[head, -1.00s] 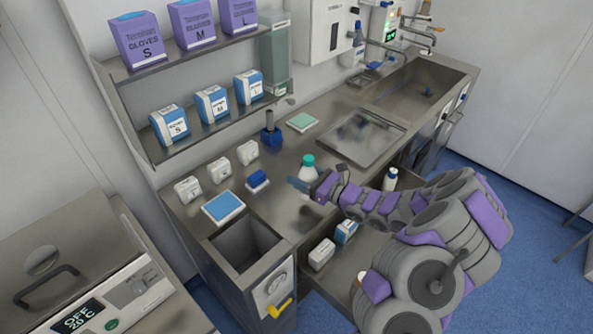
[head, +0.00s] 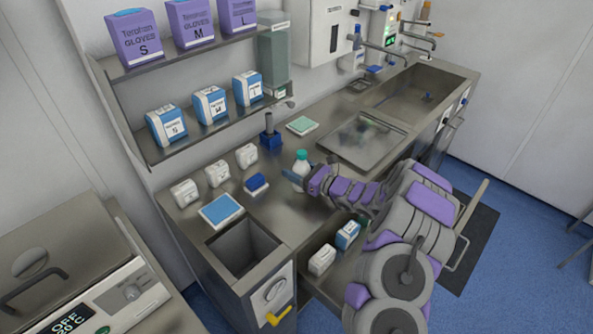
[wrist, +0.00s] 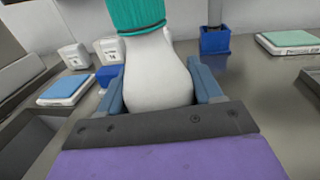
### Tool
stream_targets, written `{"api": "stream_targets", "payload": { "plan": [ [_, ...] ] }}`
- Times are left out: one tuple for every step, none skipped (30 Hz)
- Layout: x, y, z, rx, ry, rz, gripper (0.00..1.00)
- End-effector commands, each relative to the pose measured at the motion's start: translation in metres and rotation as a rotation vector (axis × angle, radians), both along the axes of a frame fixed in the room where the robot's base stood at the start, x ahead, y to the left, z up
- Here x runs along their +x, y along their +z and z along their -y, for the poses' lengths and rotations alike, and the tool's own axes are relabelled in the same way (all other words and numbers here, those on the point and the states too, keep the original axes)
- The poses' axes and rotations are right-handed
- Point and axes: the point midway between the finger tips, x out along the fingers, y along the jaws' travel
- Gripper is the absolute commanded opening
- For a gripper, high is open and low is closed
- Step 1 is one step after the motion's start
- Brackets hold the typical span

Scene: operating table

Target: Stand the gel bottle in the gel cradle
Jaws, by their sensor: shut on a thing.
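The gel bottle is white with a teal cap (head: 301,156). My gripper (head: 296,176) is shut on its body, and the bottle stands roughly upright over the steel counter. In the wrist view the white bottle (wrist: 157,75) fills the space between the two blue fingers (wrist: 160,88); its base is hidden by my gripper. A blue square holder with a grey post (head: 270,138) stands at the back of the counter, behind and left of the bottle. It also shows in the wrist view (wrist: 214,40). I cannot tell whether this is the gel cradle.
A low blue-and-white block (head: 257,184) and a blue-topped pad (head: 221,210) lie left of my gripper. Several small white boxes (head: 217,173) line the wall. A green-topped pack (head: 302,125) and a steel tray (head: 362,140) lie right of the holder. An open bin (head: 243,246) is at the front left.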

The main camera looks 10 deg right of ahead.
Motion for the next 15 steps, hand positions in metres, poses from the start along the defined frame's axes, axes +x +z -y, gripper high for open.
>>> {"api": "stream_targets", "payload": {
  "plan": [
    [0.0002, 0.0012, 0.0002, 0.001, 0.000, 0.001, 0.19],
    [0.0002, 0.0012, 0.0002, 0.001, 0.000, 0.001, 0.19],
    [0.0002, 0.0011, 0.0002, 0.001, 0.000, 0.001, 0.19],
    [0.0003, 0.0007, 0.0001, 0.000, 0.000, 0.000, 0.19],
    [0.0003, 0.0000, 0.0001, 0.000, 0.000, 0.000, 0.19],
    [0.0002, 0.0000, 0.0002, 0.000, -0.001, 0.000, 0.68],
    [0.0002, 0.0001, 0.0002, 0.000, 0.000, 0.000, 0.70],
    [0.0002, 0.0001, 0.0002, 0.000, 0.000, 0.000, 0.73],
    [0.0002, 0.0000, 0.0002, 0.000, -0.001, 0.000, 0.77],
    [0.0002, 0.0000, 0.0002, 0.000, -0.001, 0.000, 0.80],
    [0.0003, 0.0000, 0.0003, 0.000, -0.001, 0.000, 0.83],
    [0.0002, -0.0001, 0.0002, 0.000, -0.001, 0.000, 0.87],
    [0.0003, -0.0002, 0.0003, 0.000, -0.001, 0.000, 0.90],
    [0.0003, -0.0002, 0.0003, -0.001, -0.001, -0.001, 0.90],
    [0.0004, -0.0002, 0.0004, 0.000, -0.001, 0.000, 0.90]
  ]
}}
